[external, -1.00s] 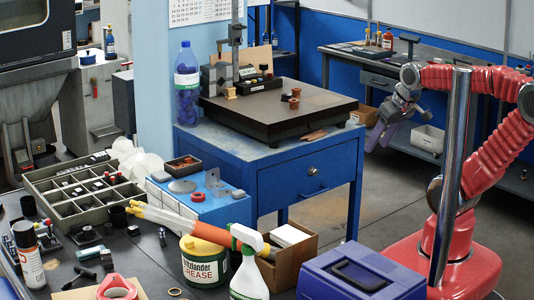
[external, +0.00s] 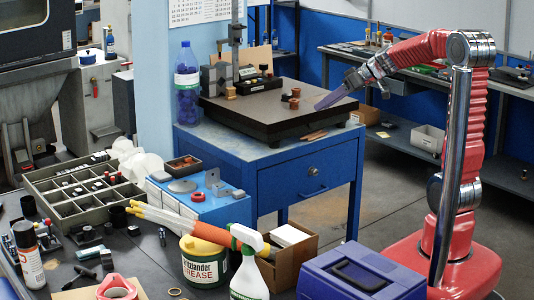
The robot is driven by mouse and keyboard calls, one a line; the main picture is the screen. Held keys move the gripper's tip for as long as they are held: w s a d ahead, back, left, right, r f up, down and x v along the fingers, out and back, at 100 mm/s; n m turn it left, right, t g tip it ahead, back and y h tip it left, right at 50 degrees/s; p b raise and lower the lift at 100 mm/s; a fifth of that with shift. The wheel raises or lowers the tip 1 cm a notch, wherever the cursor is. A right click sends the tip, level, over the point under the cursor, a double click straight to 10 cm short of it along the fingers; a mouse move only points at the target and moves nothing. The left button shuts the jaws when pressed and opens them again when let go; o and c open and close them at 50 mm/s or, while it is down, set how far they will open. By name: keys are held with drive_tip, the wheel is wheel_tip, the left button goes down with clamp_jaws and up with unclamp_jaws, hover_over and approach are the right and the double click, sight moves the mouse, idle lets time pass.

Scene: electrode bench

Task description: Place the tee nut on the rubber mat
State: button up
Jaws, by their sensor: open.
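My gripper (external: 328,101) is open, its purple fingers pointing down and left over the right part of the dark flat plate (external: 255,112) on the blue cabinet. I see nothing between the fingers. Whether they touch the plate, I cannot tell. I cannot make out the tee nut for certain; several small metal and dark parts lie on the bench and in the divided tray (external: 88,218). I cannot tell which surface is the rubber mat.
Small brown cylinders (external: 293,99) stand on the plate left of my gripper. A height gauge and a blue bottle (external: 187,90) stand farther left.

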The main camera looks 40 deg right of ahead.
drive_tip(key=w+d+t, duration=0.1)
drive_tip(key=w+d, duration=0.3)
drive_tip(key=w+d+t, duration=0.1)
drive_tip(key=w+d, duration=0.3)
drive_tip(key=d, duration=0.1)
drive_tip(key=w+d+t, duration=0.2)
drive_tip(key=w+d, duration=0.2)
drive_tip(key=w, duration=0.1)
drive_tip(key=shift+d+r+h, duration=0.1)
drive_tip(key=shift+d+h, duration=0.05)
drive_tip(key=shift+h, duration=0.25)
drive_tip(key=shift+w, duration=0.1)
approach(287, 98)
drive_tip(key=shift+w+d+f, duration=0.1)
drive_tip(key=shift+w+f, duration=0.1)
drive_tip(key=shift+w, duration=0.4)
drive_tip(key=shift+w+f, duration=0.2)
drive_tip(key=shift+w, duration=0.4)
drive_tip(key=shift+x, duration=2.65)
drive_tip(key=shift+c, duration=0.3)
